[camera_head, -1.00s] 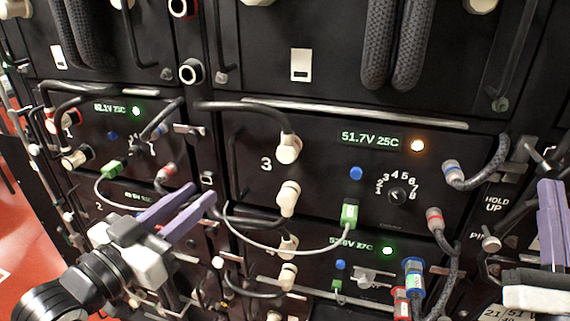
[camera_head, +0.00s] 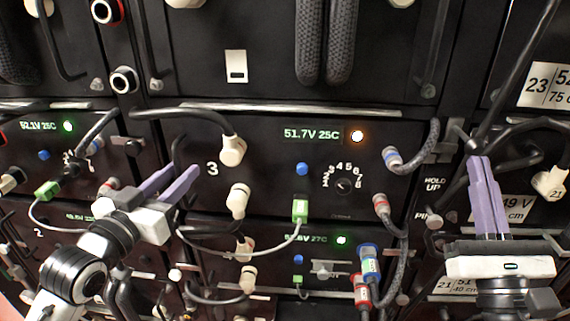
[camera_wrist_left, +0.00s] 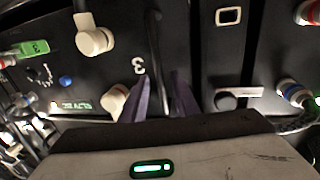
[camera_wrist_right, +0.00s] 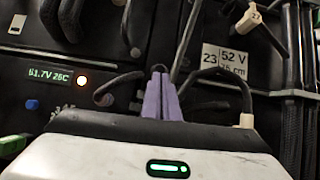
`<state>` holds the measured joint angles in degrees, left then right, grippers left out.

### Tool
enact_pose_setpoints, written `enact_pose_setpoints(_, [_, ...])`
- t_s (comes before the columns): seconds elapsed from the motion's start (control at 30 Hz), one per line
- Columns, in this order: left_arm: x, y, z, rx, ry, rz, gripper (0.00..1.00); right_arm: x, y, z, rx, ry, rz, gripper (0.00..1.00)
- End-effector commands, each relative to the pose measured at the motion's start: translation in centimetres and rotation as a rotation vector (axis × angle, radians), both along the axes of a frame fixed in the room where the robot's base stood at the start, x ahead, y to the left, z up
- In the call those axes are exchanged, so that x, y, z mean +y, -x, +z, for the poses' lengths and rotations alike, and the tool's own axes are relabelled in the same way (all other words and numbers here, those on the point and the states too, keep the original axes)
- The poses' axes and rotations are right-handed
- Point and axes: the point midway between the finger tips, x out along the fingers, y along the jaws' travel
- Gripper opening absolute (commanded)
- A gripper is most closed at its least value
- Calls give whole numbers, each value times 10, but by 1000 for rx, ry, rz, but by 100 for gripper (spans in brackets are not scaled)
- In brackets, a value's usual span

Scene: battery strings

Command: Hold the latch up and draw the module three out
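Module three (camera_head: 270,170) is a black front panel with a white 3, a "51.7V 25C" display and an orange light. It sits in the rack. Its dark upright handle (camera_wrist_left: 155,55) is at its left side. My left gripper (camera_head: 182,174) is open at this handle; the bar shows between its fingers in the left wrist view, but contact is unclear. The latch (camera_head: 458,140) is a grey piece at the module's upper right, above the "HOLD UP" label (camera_head: 435,183). My right gripper (camera_head: 481,158) is shut, fingers pointing up, just right of the latch; I see nothing clearly between them.
White plugs (camera_head: 232,150) and a green plug (camera_head: 300,210) with a grey cable are on module three. Blue- and red-ringed plugs (camera_head: 391,158) with a braided cable are at its right. Another module (camera_head: 320,255) is below. Cables hang around the right gripper.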

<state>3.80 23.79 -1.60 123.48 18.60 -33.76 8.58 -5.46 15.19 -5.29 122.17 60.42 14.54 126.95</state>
Motion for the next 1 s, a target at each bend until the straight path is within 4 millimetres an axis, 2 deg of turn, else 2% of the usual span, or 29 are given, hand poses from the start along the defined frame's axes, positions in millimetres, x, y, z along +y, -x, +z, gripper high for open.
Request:
enact_pose_setpoints(0.33, [0,-2,0,0,0,0,26,1,-3,-4,13,4,5,0])
enact_pose_setpoints(0.5, [-1,-2,0,0,1,0,0,1,-3,-4,13,4,5,0])
enact_pose_setpoints(1.0, [-2,-2,0,0,2,-4,0,1,-4,-4,12,4,5,0])
